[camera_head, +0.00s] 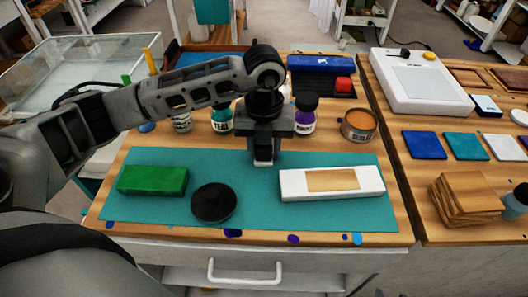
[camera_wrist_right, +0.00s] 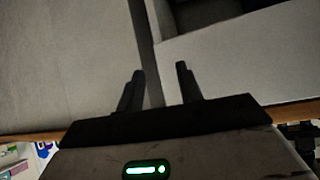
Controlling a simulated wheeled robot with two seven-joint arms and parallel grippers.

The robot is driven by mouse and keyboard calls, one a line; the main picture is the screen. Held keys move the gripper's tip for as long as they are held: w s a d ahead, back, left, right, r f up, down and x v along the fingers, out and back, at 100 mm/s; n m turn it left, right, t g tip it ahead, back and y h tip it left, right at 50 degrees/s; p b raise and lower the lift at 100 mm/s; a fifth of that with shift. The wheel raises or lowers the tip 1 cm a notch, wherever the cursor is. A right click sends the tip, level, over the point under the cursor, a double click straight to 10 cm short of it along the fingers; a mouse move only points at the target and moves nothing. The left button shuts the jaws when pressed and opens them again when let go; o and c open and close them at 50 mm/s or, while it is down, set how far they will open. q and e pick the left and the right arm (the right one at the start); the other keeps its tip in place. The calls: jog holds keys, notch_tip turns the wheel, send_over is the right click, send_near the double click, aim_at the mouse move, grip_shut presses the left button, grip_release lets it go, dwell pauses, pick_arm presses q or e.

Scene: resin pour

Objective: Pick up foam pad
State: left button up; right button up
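On the teal mat (camera_head: 250,213) lie a green block (camera_head: 152,181), a black round pad-like object (camera_head: 213,203) and a white block with a tan panel on top (camera_head: 333,184). I cannot tell for sure which of them is the foam pad; the black round one looks most like a pad. My left gripper (camera_head: 264,158) points down at the mat's back edge, between the green and white blocks, and appears apart from all three. Its finger gap does not show clearly. My right gripper (camera_wrist_right: 158,82) has its fingers apart with nothing between them, facing plain grey surfaces.
Jars stand behind the mat, including a purple one (camera_head: 305,116) and a teal-capped one (camera_head: 221,121). An orange-filled tin (camera_head: 359,125) is at the right. The right table holds coloured tiles (camera_head: 424,145) and stacked wood (camera_head: 466,199). A glass tank (camera_head: 70,75) stands at the left.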

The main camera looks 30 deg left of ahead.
pick_arm(q)
jog(key=shift+c, duration=0.7)
jog(key=shift+r, duration=0.5)
notch_tip(320, 180, up, 2)
jog(key=shift+d+r, duration=0.1)
jog(key=shift+r, duration=0.15)
jog(key=s+d+r, duration=0.9)
jog(key=s, duration=0.1)
jog(key=shift+d+r+b, duration=0.25)
jog(key=shift+d+b, duration=0.1)
jog(key=shift+b, duration=0.1)
jog(key=shift+o, duration=0.5)
